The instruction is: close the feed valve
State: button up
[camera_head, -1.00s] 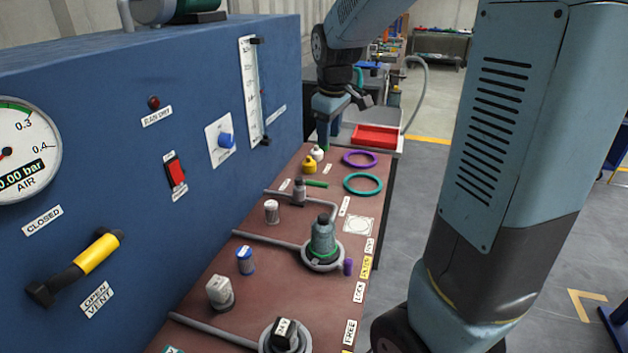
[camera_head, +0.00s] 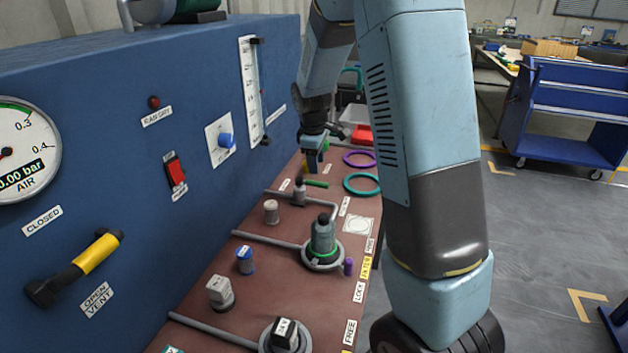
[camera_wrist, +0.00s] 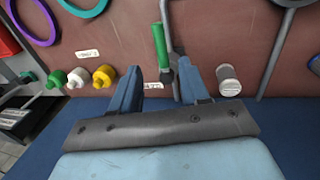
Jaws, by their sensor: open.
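A green lever handle (camera_head: 316,184) lies beside a small grey valve body (camera_head: 299,192) on the pipe; I take this as the feed valve, though its label is unreadable. In the wrist view the green handle (camera_wrist: 160,45) lies beyond and between my fingertips, with grey metal close to the right finger. My gripper (camera_head: 313,166) is open and empty, over the far part of the brown bench; its fingers also show in the wrist view (camera_wrist: 158,78). I cannot tell whether a finger touches the valve. A yellow-handled lever (camera_head: 97,253) on the blue panel is labelled vent.
Yellow (camera_wrist: 104,76), white (camera_wrist: 78,78) and green (camera_wrist: 57,78) capped pieces stand left of my fingers. A white cylinder (camera_wrist: 229,82) stands close to the right finger. Purple (camera_head: 360,159) and teal (camera_head: 362,184) rings lie on the bench. The blue panel (camera_head: 90,130) borders it.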

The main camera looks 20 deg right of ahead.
aim_at(317, 183)
jog(key=f, duration=0.5)
jog(key=w+f, duration=0.1)
jog(key=f, duration=0.1)
jog(key=shift+w+d+f, duration=0.1)
jog(key=shift+d+f, duration=0.15)
jog(key=shift+d, duration=0.15)
jog(key=shift+c, duration=0.2)
grip_shut()
